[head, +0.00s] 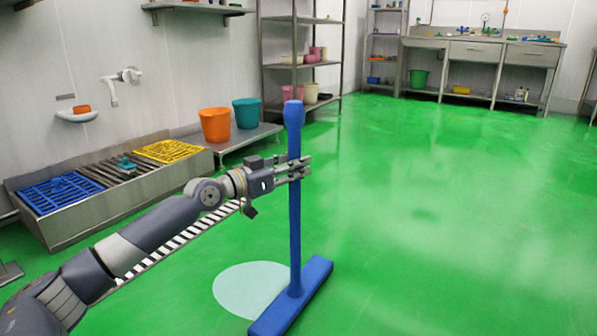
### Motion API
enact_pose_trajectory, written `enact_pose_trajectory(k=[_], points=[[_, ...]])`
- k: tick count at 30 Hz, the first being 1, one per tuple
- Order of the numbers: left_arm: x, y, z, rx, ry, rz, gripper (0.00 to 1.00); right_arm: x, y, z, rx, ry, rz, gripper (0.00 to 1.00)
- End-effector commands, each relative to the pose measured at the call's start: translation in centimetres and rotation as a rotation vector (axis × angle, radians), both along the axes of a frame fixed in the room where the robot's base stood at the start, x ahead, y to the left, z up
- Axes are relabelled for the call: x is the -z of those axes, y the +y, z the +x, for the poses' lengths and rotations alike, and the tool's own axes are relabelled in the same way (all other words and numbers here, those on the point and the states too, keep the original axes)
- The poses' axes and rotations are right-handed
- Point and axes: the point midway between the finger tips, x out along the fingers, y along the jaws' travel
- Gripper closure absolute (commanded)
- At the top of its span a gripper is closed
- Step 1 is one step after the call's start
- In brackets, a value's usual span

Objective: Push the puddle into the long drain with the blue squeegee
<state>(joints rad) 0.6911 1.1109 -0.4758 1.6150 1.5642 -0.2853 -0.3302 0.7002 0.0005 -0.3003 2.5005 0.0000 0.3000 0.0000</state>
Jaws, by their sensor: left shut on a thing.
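The blue squeegee (295,225) stands upright on the green floor, its wide head (295,300) down at the bottom of the view. My left gripper (300,169) is shut on the upper part of its handle. The pale puddle (240,288) lies on the floor just left of the squeegee head, which overlaps its right edge in the picture. The long drain (180,237), a slatted strip, runs along the floor left of the puddle. My left arm hides part of the drain. My right gripper is not in view.
A low metal trough (60,232) with blue and yellow racks stands along the left wall. An orange bucket (215,125) and a teal bucket (247,113) stand on a low shelf. The green floor to the right is clear.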

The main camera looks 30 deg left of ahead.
Motion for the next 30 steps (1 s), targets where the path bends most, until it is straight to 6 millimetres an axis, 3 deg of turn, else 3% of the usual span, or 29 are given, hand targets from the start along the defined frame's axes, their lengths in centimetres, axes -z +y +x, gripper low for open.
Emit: enact_pose_trajectory(k=[10,30], points=[[-0.5,0.5,0.0,-0.003,-0.008,-0.002,1.0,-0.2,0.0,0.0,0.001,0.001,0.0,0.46],[-0.4,5.2,0.2,-0.003,-0.008,-0.003,1.0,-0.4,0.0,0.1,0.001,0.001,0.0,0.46]])
